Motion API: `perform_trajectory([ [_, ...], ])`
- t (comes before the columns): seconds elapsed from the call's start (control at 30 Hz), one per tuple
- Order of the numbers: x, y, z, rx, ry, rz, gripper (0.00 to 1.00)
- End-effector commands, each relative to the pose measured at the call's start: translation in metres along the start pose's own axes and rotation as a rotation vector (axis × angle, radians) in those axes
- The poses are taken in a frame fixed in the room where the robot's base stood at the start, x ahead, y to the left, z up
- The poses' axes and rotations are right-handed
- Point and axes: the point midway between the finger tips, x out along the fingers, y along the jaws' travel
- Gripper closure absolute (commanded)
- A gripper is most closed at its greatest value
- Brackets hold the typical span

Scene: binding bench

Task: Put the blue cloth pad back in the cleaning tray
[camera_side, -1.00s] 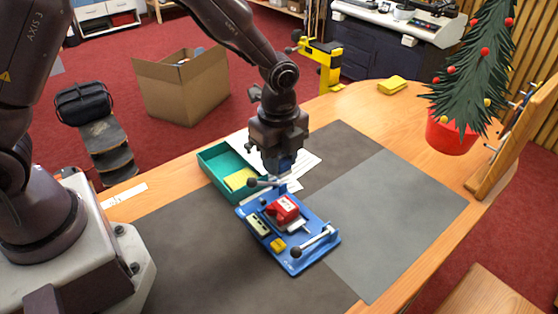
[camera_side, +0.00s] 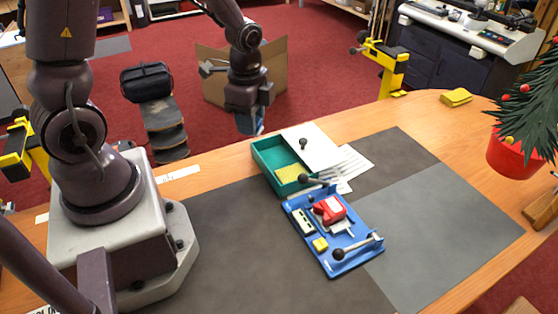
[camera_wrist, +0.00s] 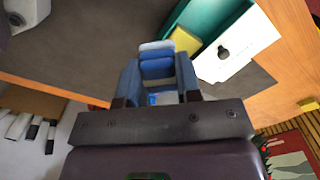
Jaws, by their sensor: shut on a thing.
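My gripper (camera_side: 250,108) is shut on the blue cloth pad (camera_side: 250,124) and holds it in the air to the left of the green cleaning tray (camera_side: 262,156). In the wrist view the pad (camera_wrist: 156,66) sits between the two fingers, light on its far side and deeper blue nearer. The tray's corner (camera_wrist: 205,14) shows at the top right there. A yellow pad (camera_side: 293,173) lies in the tray's near part; the far part shows bare green floor. A white panel with a black knob (camera_side: 318,146) is at the tray's right side; whether it overlaps the tray is unclear.
A blue fixture (camera_side: 349,261) with a red part, black-knobbed levers and a small yellow block stands just in front of the tray. White papers (camera_side: 352,166) lie at right. Grey mats are largely clear.

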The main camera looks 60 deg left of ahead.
Motion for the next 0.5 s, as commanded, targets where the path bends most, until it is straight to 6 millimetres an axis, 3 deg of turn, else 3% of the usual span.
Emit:
perform_trajectory([
  [0.03, 0.001, 0.009, 0.017, -0.099, -0.002, 0.003, 0.91],
  [0.1, 0.004, 0.022, 0.03, -0.212, -0.006, 0.01, 0.91],
  [0.27, 0.013, 0.041, 0.039, -0.365, -0.013, 0.025, 0.91],
  [0.5, 0.022, 0.021, 0.029, -0.43, -0.007, 0.018, 0.91],
])
